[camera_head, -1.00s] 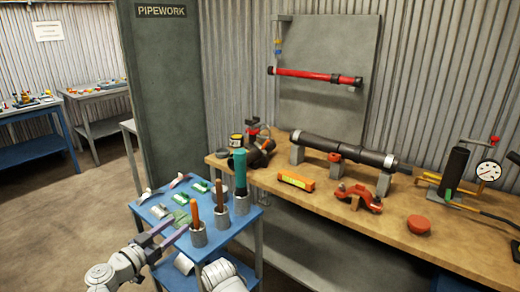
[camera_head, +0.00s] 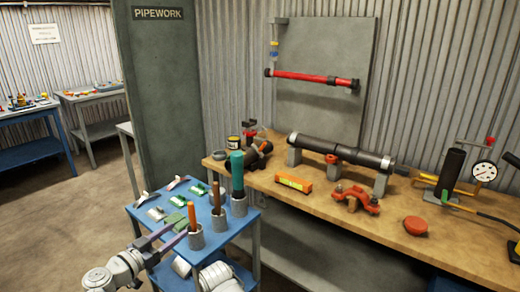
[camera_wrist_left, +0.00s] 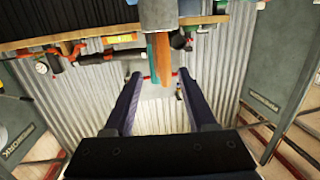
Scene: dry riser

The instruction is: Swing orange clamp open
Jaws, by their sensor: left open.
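The orange-red clamp (camera_head: 354,199) lies on the wooden bench top, in front of the dark pipe on its supports. It now looks spread wide and low, with curved parts side by side. My left gripper (camera_head: 176,232) is in the lower left of the head view, beside the blue cart and well apart from the clamp. Its two purple-grey fingers are open with nothing between them; the wrist view shows the same gap (camera_wrist_left: 159,75). I cannot surely make out the clamp in the wrist view. My right gripper is not in view.
The blue cart (camera_head: 228,236) holds brushes in grey cups and small packets, close to my left gripper. An orange level (camera_head: 294,183) and a red cap (camera_head: 416,225) flank the clamp. The dark pipe (camera_head: 338,152) and a pressure gauge (camera_head: 484,171) stand on the bench.

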